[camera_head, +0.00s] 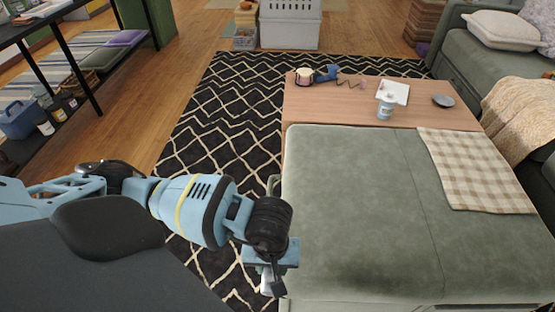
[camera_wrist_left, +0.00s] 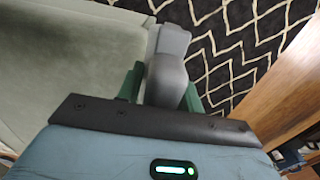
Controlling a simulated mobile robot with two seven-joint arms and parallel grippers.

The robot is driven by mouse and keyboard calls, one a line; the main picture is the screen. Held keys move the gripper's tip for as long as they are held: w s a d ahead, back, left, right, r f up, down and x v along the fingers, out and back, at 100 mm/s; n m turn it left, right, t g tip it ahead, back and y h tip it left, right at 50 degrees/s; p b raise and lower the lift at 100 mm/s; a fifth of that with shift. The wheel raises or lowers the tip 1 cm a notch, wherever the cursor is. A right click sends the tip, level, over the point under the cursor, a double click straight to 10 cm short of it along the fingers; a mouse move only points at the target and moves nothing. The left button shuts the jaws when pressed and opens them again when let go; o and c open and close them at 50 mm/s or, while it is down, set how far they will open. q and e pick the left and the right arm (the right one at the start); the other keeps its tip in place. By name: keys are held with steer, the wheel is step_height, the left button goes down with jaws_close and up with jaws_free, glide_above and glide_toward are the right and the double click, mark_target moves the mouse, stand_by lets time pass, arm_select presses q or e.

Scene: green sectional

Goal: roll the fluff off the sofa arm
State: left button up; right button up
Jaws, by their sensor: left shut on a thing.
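A green upholstered block (camera_head: 350,190) of the sofa fills the right foreground, with a flat top. A dark, blurry patch (camera_head: 375,283) lies on its top near the front edge; I cannot tell if it is fluff or shade. My left gripper (camera_head: 272,280) is just off the block's left side, pointing down. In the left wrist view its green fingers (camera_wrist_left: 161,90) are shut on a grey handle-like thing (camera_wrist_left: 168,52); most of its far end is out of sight. The block's top (camera_wrist_left: 70,60) is at the left there. My right gripper is not in view.
A checked cloth (camera_head: 470,168) lies over the block's right side. Behind it a wooden table (camera_head: 345,105) holds a cup (camera_head: 386,105), a blue-handled thing (camera_head: 326,74) and a dark dish (camera_head: 442,100). A black patterned rug (camera_head: 215,120) is open floor at the left.

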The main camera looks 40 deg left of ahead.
arm_select(q)
steer(key=shift+o, duration=1.4)
steer(key=shift+c, duration=0.6)
steer(key=shift+w+r, duration=0.15)
steer(key=shift+r, duration=0.05)
steer(key=w+a+r+m, duration=0.1)
steer(key=w+r+m, duration=0.2)
steer(key=r, duration=0.7)
steer(key=w+r+m, duration=0.3)
steer(key=r+m, duration=0.1)
steer(key=r, duration=0.6)
steer(key=shift+w+a, duration=0.25)
steer(key=shift+a, duration=0.15)
